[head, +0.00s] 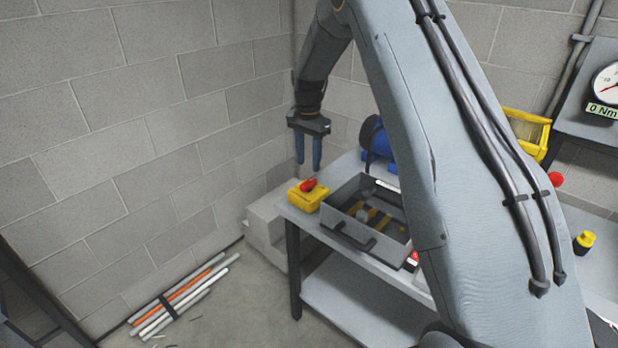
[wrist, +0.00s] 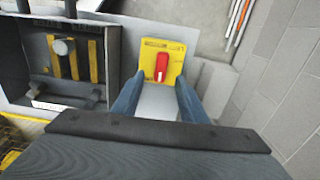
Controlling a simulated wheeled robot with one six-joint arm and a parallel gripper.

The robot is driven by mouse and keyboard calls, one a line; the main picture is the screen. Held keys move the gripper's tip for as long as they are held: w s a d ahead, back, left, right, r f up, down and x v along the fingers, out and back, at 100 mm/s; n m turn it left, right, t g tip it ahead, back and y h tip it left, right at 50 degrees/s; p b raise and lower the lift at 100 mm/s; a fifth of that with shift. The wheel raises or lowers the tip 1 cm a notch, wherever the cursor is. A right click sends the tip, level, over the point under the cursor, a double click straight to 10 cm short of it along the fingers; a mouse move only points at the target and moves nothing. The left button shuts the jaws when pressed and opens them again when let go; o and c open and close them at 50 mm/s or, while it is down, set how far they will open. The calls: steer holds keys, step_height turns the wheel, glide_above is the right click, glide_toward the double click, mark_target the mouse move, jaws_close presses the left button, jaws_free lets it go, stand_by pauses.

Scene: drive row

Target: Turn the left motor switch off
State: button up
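The left motor switch is a yellow box (head: 306,199) with a red handle (head: 308,185) on top. It stands on the left end of the grey bench (head: 284,209). In the wrist view the yellow switch box (wrist: 177,58) lies ahead of the fingers, and its red handle (wrist: 161,67) points along the picture's height. My gripper (head: 309,168) hangs above the switch, pointing down. Its two blue fingers are apart with nothing between them; they also show in the wrist view (wrist: 157,97). The fingertips look clear of the handle.
An open grey box (head: 336,215) with yellow parts inside stands right beside the switch. A blue motor (head: 376,140) is behind it. A yellow bin (head: 527,128), a red knob (head: 556,179) and a dial gauge (head: 607,84) are further right. Pipes (head: 182,296) lie on the floor.

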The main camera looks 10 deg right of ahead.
mark_target(308, 181)
steer(key=shift+w+f+p, duration=0.15)
steer(key=shift+f+p, duration=0.6)
steer(key=shift+f, duration=1.25)
steer(key=shift+w+f+p, duration=0.1)
steer(key=shift+f+p, duration=0.65)
steer(key=shift+f, duration=1.2)
jaws_close()
